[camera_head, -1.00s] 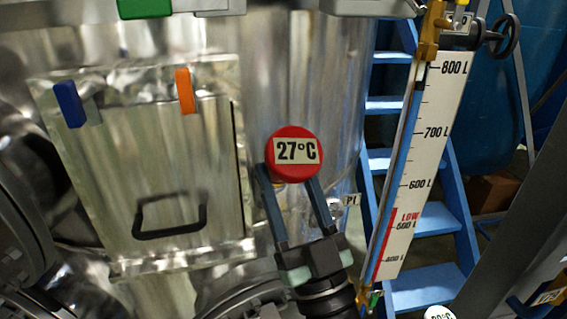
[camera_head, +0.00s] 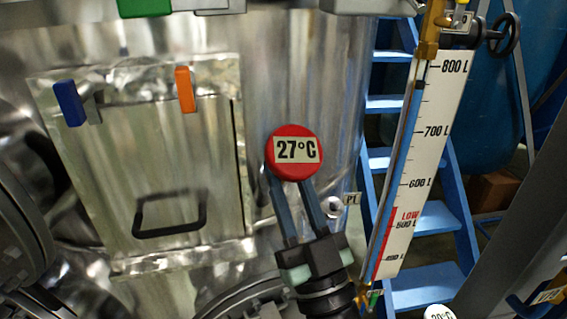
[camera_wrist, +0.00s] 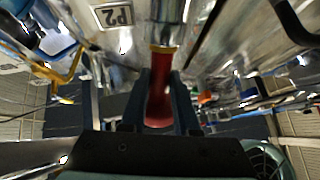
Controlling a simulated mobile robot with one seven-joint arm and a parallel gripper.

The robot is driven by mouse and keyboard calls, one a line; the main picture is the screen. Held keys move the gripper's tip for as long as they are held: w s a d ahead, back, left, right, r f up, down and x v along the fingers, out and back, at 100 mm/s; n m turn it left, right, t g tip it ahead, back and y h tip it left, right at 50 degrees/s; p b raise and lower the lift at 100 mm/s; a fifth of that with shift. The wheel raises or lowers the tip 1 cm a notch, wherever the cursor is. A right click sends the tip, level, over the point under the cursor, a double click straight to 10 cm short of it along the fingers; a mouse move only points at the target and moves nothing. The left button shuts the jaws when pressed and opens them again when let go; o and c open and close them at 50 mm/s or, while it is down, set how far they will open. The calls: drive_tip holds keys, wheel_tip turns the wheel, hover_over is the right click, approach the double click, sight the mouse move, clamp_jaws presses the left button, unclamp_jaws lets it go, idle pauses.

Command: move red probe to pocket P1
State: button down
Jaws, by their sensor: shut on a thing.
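The red probe (camera_head: 293,153) has a round red head with a 27°C display, in front of the metal vessel. My gripper (camera_head: 288,182) is shut on it from below in the picture. In the wrist view the probe's red body (camera_wrist: 159,98) lies between my two fingers (camera_wrist: 160,85). A brass-coloured ring and a metal cylinder (camera_wrist: 169,22) are beyond it, beside a P2 label (camera_wrist: 118,14); I cannot tell how far the probe is seated there. A small round fitting, apparently pocket P1 (camera_head: 333,207), is right of my fingers beside a partly readable tag (camera_head: 353,199).
A hatch (camera_head: 150,165) with blue and orange tabs and a black handle is on the left. A level gauge (camera_head: 415,160) stands right of my gripper, with blue steps (camera_head: 420,280) behind. Another probe head (camera_head: 438,313) shows at the bottom edge.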

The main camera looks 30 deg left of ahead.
sight(305, 178)
drive_tip(key=shift+r, duration=0.15)
drive_tip(key=shift+s+d+r+p, duration=0.4)
drive_tip(key=shift+r+p, duration=0.2)
drive_tip(key=shift+p, duration=0.35)
drive_tip(key=shift+s+d+r+p, duration=0.4)
drive_tip(key=shift+r+p, duration=0.25)
drive_tip(key=shift+p, duration=0.35)
drive_tip(key=shift+s+d+r+p, duration=0.35)
drive_tip(key=shift+r+p, duration=0.25)
drive_tip(key=shift+p, duration=0.35)
drive_tip(key=shift+d, duration=0.1)
drive_tip(key=shift+s+d+r+p, duration=0.35)
drive_tip(key=shift+r+p, duration=0.3)
drive_tip(key=shift+p, duration=0.25)
drive_tip(key=shift+s+d+r+p, duration=0.3)
drive_tip(key=shift+d+r+p, duration=0.15)
drive_tip(key=shift+r+p, duration=0.3)
drive_tip(key=shift+s+d+r+p, duration=0.35)
drive_tip(key=shift+r+p, duration=0.2)
drive_tip(key=shift+p, duration=0.45)
drive_tip(key=shift+d+f, duration=0.1)
drive_tip(key=shift+d, duration=0.05)
drive_tip(key=s+d+f, duration=0.1)
drive_tip(key=s+d, duration=0.3)
drive_tip(key=shift+d+f+p, duration=0.25)
drive_tip(key=shift+d+p, duration=0.1)
drive_tip(key=shift+p, duration=0.05)
drive_tip(key=shift+s, duration=0.1)
